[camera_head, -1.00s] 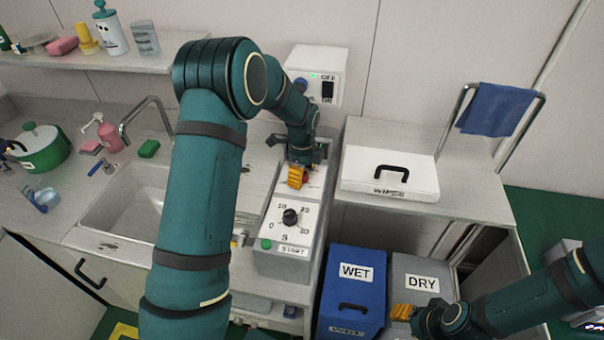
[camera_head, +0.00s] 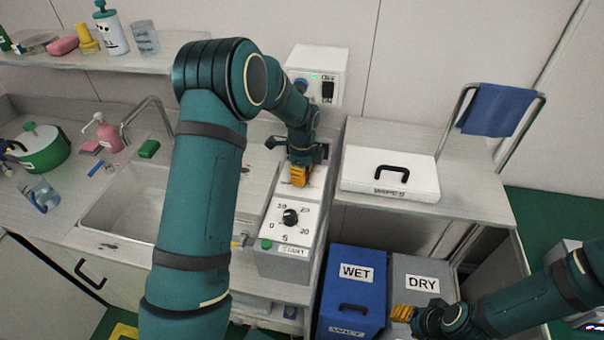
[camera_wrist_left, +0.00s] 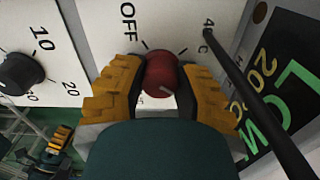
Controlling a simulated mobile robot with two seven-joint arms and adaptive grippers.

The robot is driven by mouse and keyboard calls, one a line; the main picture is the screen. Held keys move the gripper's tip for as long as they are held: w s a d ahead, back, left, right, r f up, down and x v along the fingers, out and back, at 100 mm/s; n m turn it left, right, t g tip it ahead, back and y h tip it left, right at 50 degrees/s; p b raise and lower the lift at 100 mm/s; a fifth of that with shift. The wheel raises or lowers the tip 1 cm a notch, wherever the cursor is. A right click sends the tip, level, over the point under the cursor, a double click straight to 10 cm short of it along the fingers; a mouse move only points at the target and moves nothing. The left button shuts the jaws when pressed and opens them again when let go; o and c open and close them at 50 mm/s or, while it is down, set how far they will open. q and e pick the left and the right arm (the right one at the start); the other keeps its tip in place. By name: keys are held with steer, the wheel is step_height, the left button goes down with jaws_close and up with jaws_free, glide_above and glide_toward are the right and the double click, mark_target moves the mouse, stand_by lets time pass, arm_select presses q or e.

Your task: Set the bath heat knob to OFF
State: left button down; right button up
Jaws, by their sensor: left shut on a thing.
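The red bath heat knob (camera_wrist_left: 161,75) sits between the yellow fingers of my left gripper (camera_wrist_left: 160,90) in the left wrist view. The fingers are shut on it from both sides. A pale mark shows near the knob's lower edge, away from the OFF label (camera_wrist_left: 131,23) at its upper left. In the head view my left gripper (camera_head: 299,176) is over the bath unit, behind the timer dial, and hides the knob. My right gripper (camera_head: 403,312) is at the lower right near the DRY bin; whether it is open is unclear.
A black timer knob (camera_head: 290,217) and a green START button (camera_head: 266,244) are on the front panel. A white lidded box (camera_head: 365,185) stands to the right. The sink (camera_head: 125,210) is at left. WET (camera_head: 357,290) and DRY (camera_head: 435,276) bins stand below.

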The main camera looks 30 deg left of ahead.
arm_select(q)
steer(key=n, duration=0.7)
steer(key=shift+n+b, duration=0.3)
steer(key=shift+n, duration=0.1)
steer(key=n, duration=1.1)
steer(key=shift+n, duration=0.4)
steer(key=n+p, duration=0.1)
steer(key=n, duration=0.2)
steer(key=shift+n, duration=0.3)
steer(key=n+p, duration=0.1)
steer(key=n, duration=0.3)
steer(key=shift+r, duration=0.1)
steer(key=shift+a+n+p, duration=0.1)
steer(key=shift+n+p, duration=0.4)
steer(key=shift+n, duration=1.4)
